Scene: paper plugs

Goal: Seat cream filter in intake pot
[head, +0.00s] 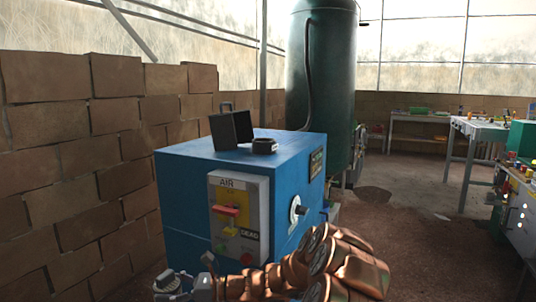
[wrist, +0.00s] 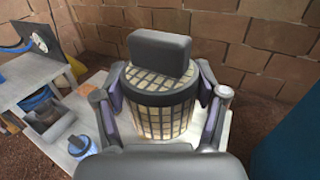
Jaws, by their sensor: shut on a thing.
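The cream filter (wrist: 163,118) is a cream drum with a dark grid over its side and top, and a dark grey block on its top face. My gripper (wrist: 160,95) is shut on it, one finger at each side, over a pale surface. In the head view my gripper (head: 183,286) is at the bottom edge, partly cut off, and the filter cannot be made out there. A short black round pot with an open top (head: 264,146), which looks like the intake pot, sits on the blue cabinet. Its inside is too small to tell.
The blue cabinet (head: 180,175) carries a dark upright panel (head: 232,130) beside the pot and an AIR switch panel (head: 238,215) on its front. A brick wall (head: 60,130) stands left. A grey tray (wrist: 50,122) and blue jar (wrist: 80,146) lie left of the filter.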

